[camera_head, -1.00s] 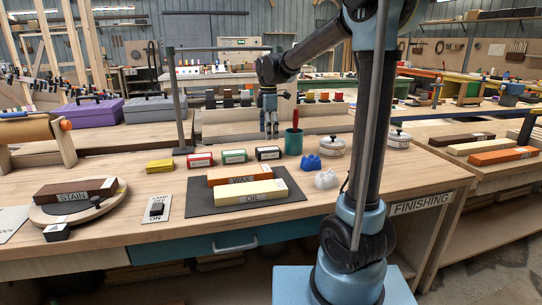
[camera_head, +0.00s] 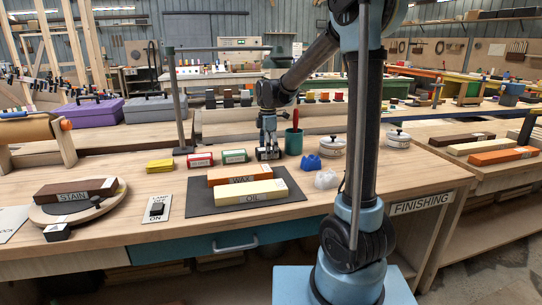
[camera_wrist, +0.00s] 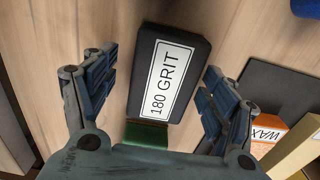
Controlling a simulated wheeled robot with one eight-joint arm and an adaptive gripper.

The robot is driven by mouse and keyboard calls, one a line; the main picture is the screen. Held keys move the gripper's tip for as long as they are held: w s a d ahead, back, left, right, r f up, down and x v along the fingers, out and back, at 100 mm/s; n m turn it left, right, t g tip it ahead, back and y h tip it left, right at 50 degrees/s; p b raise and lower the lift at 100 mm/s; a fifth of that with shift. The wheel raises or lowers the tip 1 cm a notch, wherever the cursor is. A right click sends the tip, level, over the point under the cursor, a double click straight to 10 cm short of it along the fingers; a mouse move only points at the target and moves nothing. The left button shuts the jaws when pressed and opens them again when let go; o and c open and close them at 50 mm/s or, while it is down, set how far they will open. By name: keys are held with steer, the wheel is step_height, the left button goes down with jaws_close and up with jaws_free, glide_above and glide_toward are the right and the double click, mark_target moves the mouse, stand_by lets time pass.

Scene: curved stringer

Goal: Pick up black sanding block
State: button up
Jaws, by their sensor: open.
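The black sanding block (camera_wrist: 168,74), with a white label reading 180 GRIT, lies on the wooden bench in the wrist view. My gripper (camera_wrist: 158,88) is open, with one blue-grey finger on each side of the block and a visible gap to both. In the head view my gripper (camera_head: 268,150) is low over the bench at the block's place, and hides most of the block there. I cannot tell the exact height of the fingertips over the bench.
A green block (camera_head: 235,156) and a red block (camera_head: 200,160) stand in a row to the left. A green cup (camera_head: 293,142) is close on the right. The dark mat (camera_head: 205,207) with the WAX (camera_head: 240,178) and OIL (camera_head: 250,193) blocks lies in front.

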steer(key=c, duration=1.4)
steer(key=shift+o, duration=0.2)
steer(key=shift+r, duration=0.1)
step_height(320, 180, up, 10)
steer(key=shift+f, duration=0.1)
